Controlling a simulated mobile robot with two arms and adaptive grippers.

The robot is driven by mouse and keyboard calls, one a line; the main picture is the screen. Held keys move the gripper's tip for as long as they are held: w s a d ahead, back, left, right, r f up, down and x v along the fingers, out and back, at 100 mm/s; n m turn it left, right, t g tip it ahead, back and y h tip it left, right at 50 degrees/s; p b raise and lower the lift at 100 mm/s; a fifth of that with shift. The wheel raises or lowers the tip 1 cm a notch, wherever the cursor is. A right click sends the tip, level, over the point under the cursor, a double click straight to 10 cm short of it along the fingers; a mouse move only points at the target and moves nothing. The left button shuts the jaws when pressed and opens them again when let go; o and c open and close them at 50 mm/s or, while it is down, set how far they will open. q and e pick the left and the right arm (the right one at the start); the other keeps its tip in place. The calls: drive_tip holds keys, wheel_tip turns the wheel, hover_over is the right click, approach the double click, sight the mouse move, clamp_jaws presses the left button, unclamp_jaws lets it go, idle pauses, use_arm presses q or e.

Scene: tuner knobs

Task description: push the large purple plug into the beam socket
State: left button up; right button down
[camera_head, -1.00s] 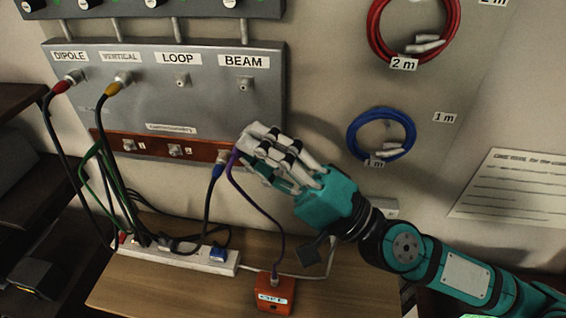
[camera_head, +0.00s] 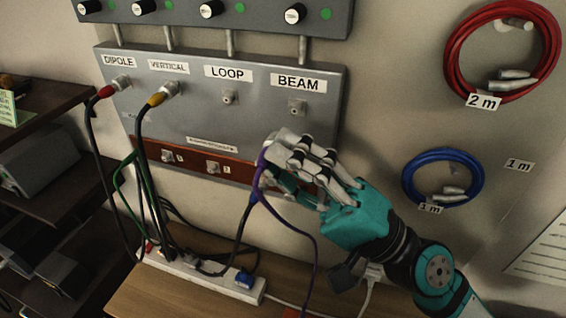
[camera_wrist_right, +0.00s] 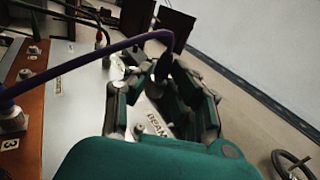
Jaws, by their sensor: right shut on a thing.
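My right gripper (camera_head: 272,158) is shut on the large purple plug, below and left of the beam socket (camera_head: 297,106), in front of the brown strip. The fingers hide most of the plug. Its purple cable (camera_head: 300,230) hangs from the fingers down to the right. In the right wrist view the purple cable (camera_wrist_right: 90,58) bends down into the shut fingers (camera_wrist_right: 165,85). The beam socket is a small empty metal connector under the BEAM label, and the plug is apart from it. My left gripper is not in view.
Red (camera_head: 105,91) and yellow (camera_head: 156,98) plugs sit in the dipole and vertical sockets. The loop socket (camera_head: 229,97) is empty. A blue-sleeved cable (camera_head: 252,196) hangs close below the gripper. Coiled red (camera_head: 452,60) and blue (camera_head: 408,180) cables hang at right.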

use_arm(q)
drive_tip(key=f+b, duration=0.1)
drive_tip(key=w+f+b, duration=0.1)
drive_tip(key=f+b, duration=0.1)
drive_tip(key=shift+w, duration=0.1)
use_arm(e)
drive_tip(key=w, duration=0.1)
drive_tip(key=w+d, duration=0.1)
drive_tip(key=w, duration=0.3)
drive_tip(key=shift+w+d, duration=0.15)
drive_tip(key=shift+d, duration=0.2)
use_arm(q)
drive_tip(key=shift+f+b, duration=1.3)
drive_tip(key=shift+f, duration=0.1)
use_arm(e)
drive_tip(key=shift+w+d, duration=0.2)
drive_tip(key=shift+w, duration=0.55)
idle(4.6)
